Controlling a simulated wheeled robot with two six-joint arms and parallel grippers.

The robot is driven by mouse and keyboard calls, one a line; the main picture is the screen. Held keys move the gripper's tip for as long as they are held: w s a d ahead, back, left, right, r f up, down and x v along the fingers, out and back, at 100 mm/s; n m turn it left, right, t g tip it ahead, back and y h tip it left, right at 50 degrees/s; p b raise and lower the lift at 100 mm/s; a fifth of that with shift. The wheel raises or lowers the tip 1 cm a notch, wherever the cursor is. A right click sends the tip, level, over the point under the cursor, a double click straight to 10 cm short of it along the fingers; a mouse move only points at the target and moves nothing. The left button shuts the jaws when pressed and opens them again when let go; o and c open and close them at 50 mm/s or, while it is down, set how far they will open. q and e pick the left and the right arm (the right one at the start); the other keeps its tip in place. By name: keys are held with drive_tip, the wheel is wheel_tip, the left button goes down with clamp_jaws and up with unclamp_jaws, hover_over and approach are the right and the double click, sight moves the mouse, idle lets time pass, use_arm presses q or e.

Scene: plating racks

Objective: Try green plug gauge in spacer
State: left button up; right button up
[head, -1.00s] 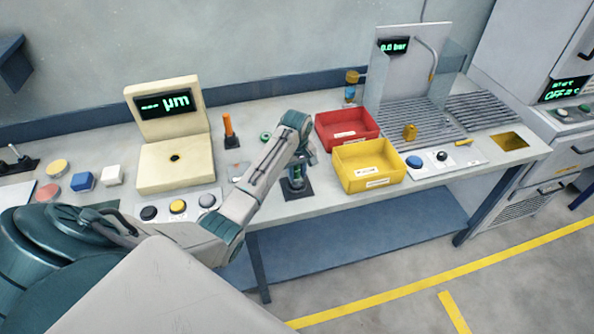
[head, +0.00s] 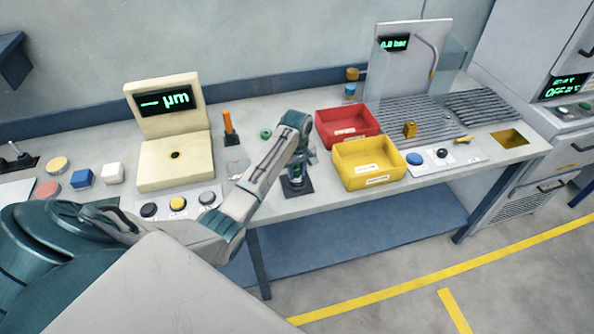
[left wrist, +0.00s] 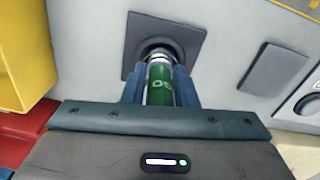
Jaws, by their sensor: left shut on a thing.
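The green plug gauge (left wrist: 160,85) is between the fingers of my left gripper (left wrist: 160,90), which is shut on it. Its bright metal end meets a dark round opening in a dark square block (left wrist: 190,35); how deep it sits I cannot tell. In the head view my left gripper (head: 300,165) points down over this block (head: 297,187) at the bench's front, and largely hides the gauge. A small green ring (head: 265,134) lies behind the arm. I cannot tell for sure which thing is the spacer. My right gripper is out of view.
A red bin (head: 346,136) and a yellow bin (head: 367,178) stand close right of the gripper. An orange-handled tool (head: 229,124) stands upright left of the arm, beside the cream measuring device (head: 175,164). A button panel (head: 180,204) lies at the front.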

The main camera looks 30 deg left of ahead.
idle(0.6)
use_arm(q)
drive_tip(key=shift+r, duration=3.8)
drive_tip(key=shift+r, duration=0.15)
